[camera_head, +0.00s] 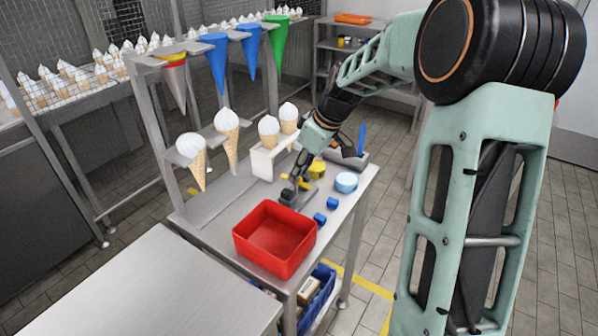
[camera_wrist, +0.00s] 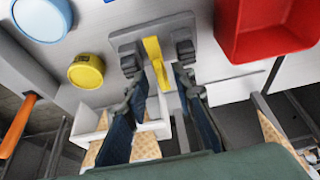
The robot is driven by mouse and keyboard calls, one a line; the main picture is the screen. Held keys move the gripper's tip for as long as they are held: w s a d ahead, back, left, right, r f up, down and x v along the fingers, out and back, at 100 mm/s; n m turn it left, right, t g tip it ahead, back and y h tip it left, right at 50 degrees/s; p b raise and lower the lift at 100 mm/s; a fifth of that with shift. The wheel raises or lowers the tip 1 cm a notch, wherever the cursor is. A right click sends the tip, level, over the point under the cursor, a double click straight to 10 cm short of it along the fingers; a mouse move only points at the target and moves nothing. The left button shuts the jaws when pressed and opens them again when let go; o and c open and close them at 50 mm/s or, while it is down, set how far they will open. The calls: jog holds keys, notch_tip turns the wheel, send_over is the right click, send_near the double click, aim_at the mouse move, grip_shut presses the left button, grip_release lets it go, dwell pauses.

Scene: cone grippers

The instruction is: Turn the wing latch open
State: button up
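The wing latch has a yellow wing (camera_wrist: 153,50) on a grey base plate (camera_wrist: 126,36), which lies on the metal table. In the wrist view the yellow wing stands between my two fingers. My gripper (camera_wrist: 158,60) is open, one dark fingertip on each side of the wing. The left fingertip looks nearer to the wing; I cannot tell whether it touches. In the head view my gripper (camera_head: 294,188) points down at the plate (camera_head: 306,200), and its fingers and wrist hide much of the latch.
A red tray (camera_head: 274,238) stands just in front of the latch. A white holder (camera_head: 262,162) with ice-cream cones (camera_head: 268,128) stands behind. Left of the latch is clear tabletop.

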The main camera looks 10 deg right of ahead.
jog(key=v, duration=1.1)
jog(key=shift+r, duration=0.2)
jog(key=shift+s+f, duration=0.1)
jog(key=shift+s, duration=0.05)
